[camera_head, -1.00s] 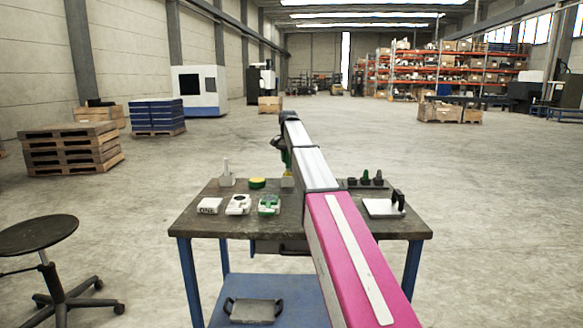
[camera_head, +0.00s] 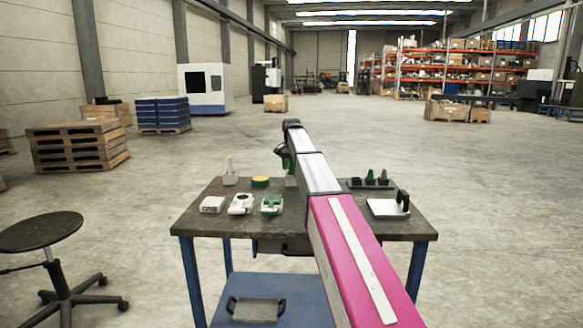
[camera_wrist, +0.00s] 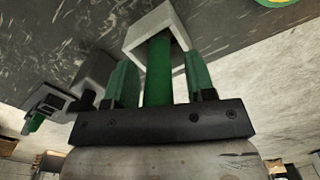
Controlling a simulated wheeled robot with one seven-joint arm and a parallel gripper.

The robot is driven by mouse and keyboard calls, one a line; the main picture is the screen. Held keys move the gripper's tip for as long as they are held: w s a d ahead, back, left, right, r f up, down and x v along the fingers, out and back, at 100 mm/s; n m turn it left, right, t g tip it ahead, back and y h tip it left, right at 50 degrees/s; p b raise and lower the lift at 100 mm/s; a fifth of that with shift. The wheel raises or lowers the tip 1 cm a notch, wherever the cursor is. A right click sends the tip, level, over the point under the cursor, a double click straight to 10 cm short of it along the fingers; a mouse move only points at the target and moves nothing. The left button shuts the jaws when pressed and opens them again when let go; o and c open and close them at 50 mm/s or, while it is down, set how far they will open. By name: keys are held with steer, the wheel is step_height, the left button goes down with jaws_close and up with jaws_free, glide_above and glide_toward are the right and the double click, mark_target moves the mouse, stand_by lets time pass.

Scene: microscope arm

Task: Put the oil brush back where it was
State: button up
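The oil brush's green handle (camera_wrist: 158,72) stands between my gripper's green fingers in the wrist view. Its far end meets a pale square holder (camera_wrist: 180,25); whether it is seated inside I cannot tell. My gripper (camera_wrist: 160,82) is open around the handle, with a narrow gap on each side. In the head view my gripper (camera_head: 284,158) hangs over the back middle of the dark table (camera_head: 225,222), mostly hidden behind my arm. The brush cannot be made out clearly there.
A white stand (camera_head: 230,172), a yellow-green round item (camera_head: 260,182) and several small parts (camera_head: 240,204) lie left of my arm. Dark holders with green pieces (camera_head: 370,178) and a plate with a black handle (camera_head: 388,206) lie right. A stool (camera_head: 41,232) stands left.

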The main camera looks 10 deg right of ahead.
step_height(320, 180, up, 12)
steer(key=shift+d+r, duration=0.1)
steer(key=shift+r, duration=0.05)
stand_by(0.4)
